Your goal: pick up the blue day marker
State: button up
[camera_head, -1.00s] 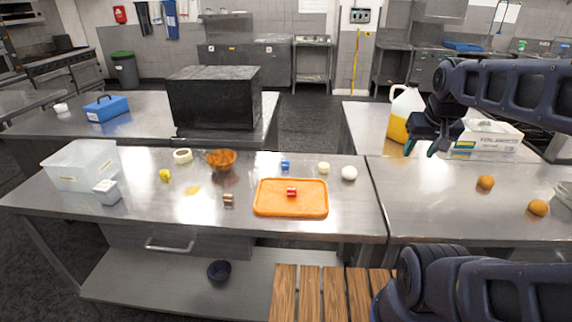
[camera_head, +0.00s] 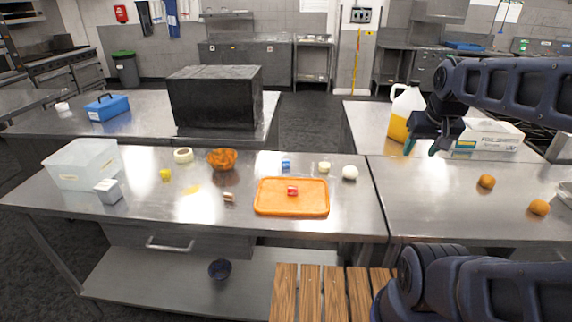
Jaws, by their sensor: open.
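A small blue object (camera_head: 286,164), which looks like the blue day marker, sits on the steel table (camera_head: 345,215) just behind the orange tray. It is too small to make out any print. My gripper (camera_head: 422,146) is up at the right, in front of the yellow jug, its fingers apart and nothing between them. It is well to the right of the blue marker and apart from it.
An orange tray (camera_head: 262,208) holds a small red item (camera_head: 292,190). Near the blue marker are a cream roll (camera_head: 324,167), a white ball (camera_head: 350,172) and an orange bowl (camera_head: 222,160). A clear bin (camera_head: 82,165) stands at left. Oranges (camera_head: 487,181) lie at right.

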jog(key=w+a+r+n+g, duration=0.25)
jog(key=w+a+n, duration=0.3)
jog(key=w, duration=0.75)
jog(key=n+g+h, duration=0.2)
jog(key=n+h, duration=0.3)
jog(key=n, duration=0.8)
send_over(285, 160)
jog(key=a, duration=0.3)
jog(key=f, duration=2.4)
jog(key=shift+w, duration=0.2)
jog(key=shift+y, duration=0.3)
jog(key=shift+d+x, duration=0.15)
jog(key=shift+x, duration=1.35)
jog(key=shift+d+x, duration=0.15)
jog(key=shift+x, duration=1.35)
jog(key=shift+s+r, duration=0.15)
jog(key=shift+c, duration=0.4)
